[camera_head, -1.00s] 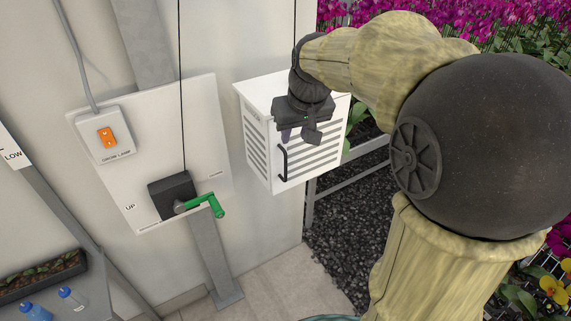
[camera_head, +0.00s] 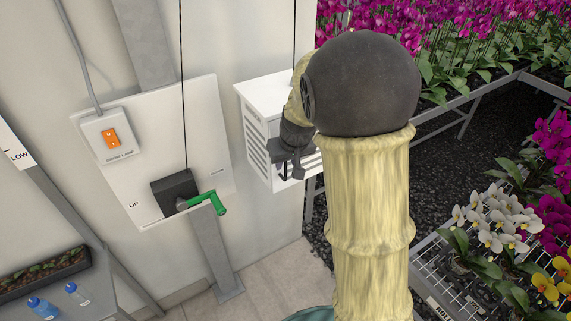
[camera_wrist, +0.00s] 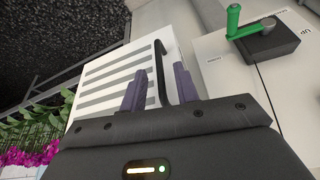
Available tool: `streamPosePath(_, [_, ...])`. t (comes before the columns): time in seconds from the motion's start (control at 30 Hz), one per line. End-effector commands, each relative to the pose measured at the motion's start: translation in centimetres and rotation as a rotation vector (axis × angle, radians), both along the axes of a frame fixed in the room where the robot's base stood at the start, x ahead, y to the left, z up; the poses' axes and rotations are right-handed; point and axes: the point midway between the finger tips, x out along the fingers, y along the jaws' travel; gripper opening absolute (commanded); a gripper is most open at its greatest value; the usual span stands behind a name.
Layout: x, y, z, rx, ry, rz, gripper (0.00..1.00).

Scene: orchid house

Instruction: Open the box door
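The white louvred box (camera_head: 262,100) hangs on the wall in the head view, its front mostly hidden behind my arm. Its slatted door (camera_wrist: 118,75) shows in the wrist view, standing flush with the box as far as I can see. A black bar handle (camera_wrist: 160,72) runs along one edge of the door. My gripper (camera_head: 289,173) is in front of the door at the handle. In the wrist view its two purple fingers (camera_wrist: 159,85) are open, one on each side of the handle, with gaps visible. I cannot tell whether they touch it.
A wall panel with a green crank (camera_head: 210,199) and an orange lamp switch (camera_head: 111,138) is left of the box. Orchid benches (camera_head: 470,108) fill the right. A shelf with blue bottles (camera_head: 42,307) is at lower left.

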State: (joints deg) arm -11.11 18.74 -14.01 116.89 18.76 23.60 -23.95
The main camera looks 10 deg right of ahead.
Motion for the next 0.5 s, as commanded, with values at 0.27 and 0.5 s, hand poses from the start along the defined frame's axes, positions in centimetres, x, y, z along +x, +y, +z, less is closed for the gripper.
streamPosePath(0.27, [1.3, 0.1, -3.2, 0.001, 0.002, -0.002, 0.31])
streamPosePath(0.5, [1.5, 0.1, -3.6, 0.0, -0.001, -0.001, 0.31])
